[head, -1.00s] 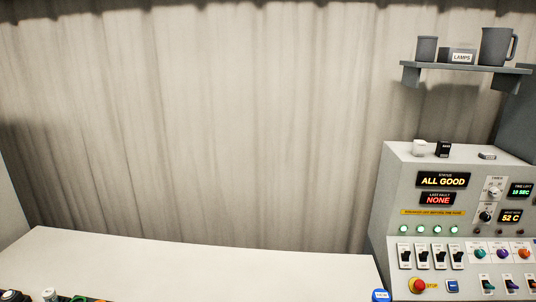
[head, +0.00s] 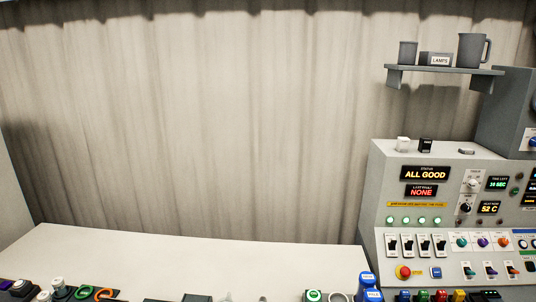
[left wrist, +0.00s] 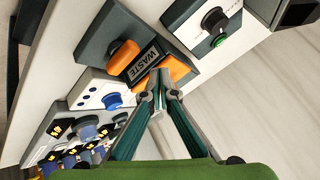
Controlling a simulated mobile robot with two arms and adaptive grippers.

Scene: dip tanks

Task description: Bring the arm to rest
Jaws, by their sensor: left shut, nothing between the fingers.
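My left gripper (left wrist: 160,84) shows in the left wrist view, with its two fingers together and nothing between them. Its tips appear in front of the box labelled WASTE (left wrist: 146,60), which has an orange knob (left wrist: 123,57). I cannot tell whether they touch it. Neither gripper shows in the head view, and my right gripper is in no view.
A grey control panel (head: 385,185) reading ALL GOOD and NONE stands at the right, under a wall shelf (head: 445,70). The white worktop (head: 190,260) is bare behind a row of items along the bottom edge, including blue containers (head: 368,281).

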